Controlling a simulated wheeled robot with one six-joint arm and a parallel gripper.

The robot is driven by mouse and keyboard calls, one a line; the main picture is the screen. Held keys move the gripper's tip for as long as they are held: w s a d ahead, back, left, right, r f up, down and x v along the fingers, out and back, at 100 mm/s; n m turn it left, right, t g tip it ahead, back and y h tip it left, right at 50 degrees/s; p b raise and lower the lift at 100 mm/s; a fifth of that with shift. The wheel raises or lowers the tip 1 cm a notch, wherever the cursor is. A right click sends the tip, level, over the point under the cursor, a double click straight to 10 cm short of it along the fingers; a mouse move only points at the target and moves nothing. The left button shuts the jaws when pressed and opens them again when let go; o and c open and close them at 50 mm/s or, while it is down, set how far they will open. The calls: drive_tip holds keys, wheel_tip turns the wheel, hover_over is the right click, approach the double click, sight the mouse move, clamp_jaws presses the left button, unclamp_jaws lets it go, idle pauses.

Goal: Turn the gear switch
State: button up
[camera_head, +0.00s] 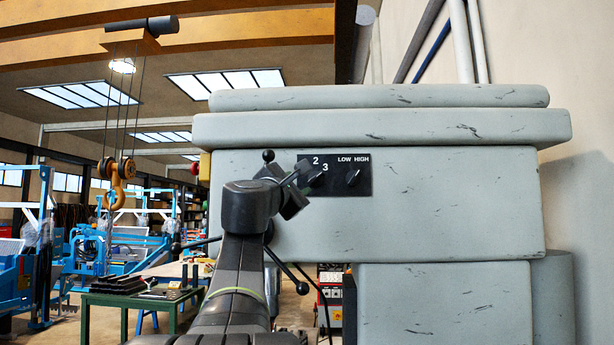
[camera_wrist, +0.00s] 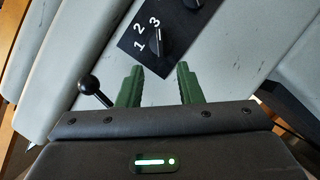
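The gear switch (camera_head: 318,176) is a small black knob on a black plate on the grey machine's front. It also shows in the wrist view (camera_wrist: 157,43), with the white numbers 1, 2 and 3 around it. Its white mark appears to point towards the 3. My gripper (camera_wrist: 158,78) is open, with its two green fingers apart and nothing between them. The knob lies just ahead of the gap between the fingertips, and I see no contact. In the head view my wrist covers the left part of the plate, including the 1.
A second black knob (camera_head: 352,177) marked LOW and HIGH sits to the right on the same plate. A black ball-ended lever (camera_wrist: 91,86) stands beside my left finger in the wrist view. A green table (camera_head: 140,300) with tools stands at the lower left.

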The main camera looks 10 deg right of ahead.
sight(315, 178)
drive_tip(key=p+x, duration=0.3)
drive_tip(key=x, duration=0.8)
drive_tip(key=shift+p, duration=0.35)
drive_tip(key=shift+a, duration=0.1)
drive_tip(key=shift+c, duration=0.2)
clamp_jaws()
